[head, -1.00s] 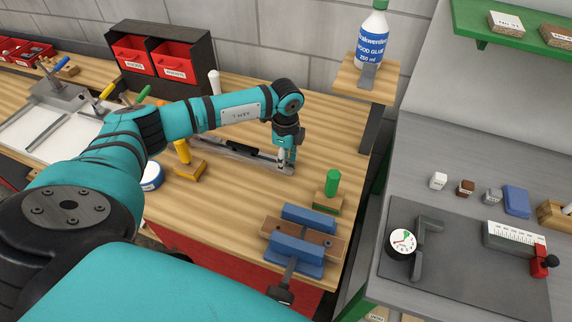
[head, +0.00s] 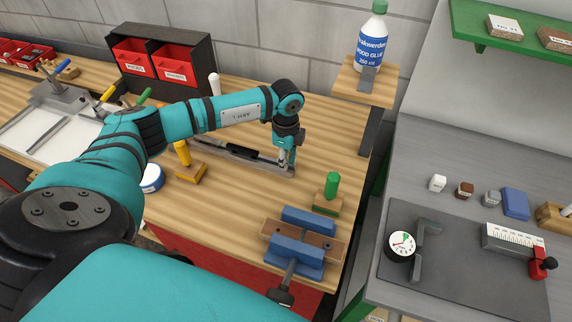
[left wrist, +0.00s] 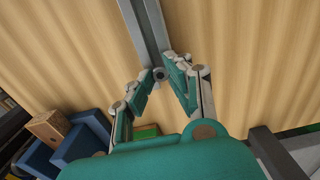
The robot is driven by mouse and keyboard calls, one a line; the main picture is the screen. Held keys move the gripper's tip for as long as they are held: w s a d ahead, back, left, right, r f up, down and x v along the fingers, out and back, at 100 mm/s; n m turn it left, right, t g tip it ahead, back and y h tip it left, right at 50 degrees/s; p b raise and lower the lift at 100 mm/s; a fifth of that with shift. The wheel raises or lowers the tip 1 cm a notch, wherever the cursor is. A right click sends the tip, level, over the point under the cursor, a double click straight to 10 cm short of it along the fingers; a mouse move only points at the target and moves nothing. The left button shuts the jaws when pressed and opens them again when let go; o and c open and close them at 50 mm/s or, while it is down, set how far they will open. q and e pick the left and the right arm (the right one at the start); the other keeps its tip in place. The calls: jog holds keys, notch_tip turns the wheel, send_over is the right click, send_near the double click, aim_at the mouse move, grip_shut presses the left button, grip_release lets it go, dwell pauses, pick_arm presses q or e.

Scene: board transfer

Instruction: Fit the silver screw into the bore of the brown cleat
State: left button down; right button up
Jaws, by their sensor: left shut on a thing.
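My left gripper (head: 284,163) points down over the right end of a long grey metal tray (head: 220,148) on the wooden bench. In the left wrist view its two fingers (left wrist: 160,78) are shut on a small grey round thing, which I take for the silver screw (left wrist: 160,74). Little of the screw shows, and I cannot tell whether it touches the tray. The brown cleat (head: 334,248) is clamped between the blue jaws of a vise (head: 298,262) at the front right of the bench. Its end shows a dark hole in the left wrist view (left wrist: 45,124). My right gripper is not in view.
A green-handled tool in a wooden block (head: 331,186) stands between gripper and vise. A yellow-handled one (head: 187,160) and a blue-white roll (head: 151,178) are on the left. A glue bottle (head: 372,38) stands on a small shelf.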

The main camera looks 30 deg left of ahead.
pick_arm(q)
jog(key=shift+r+p, duration=1.95)
jog(key=shift+r, duration=0.8)
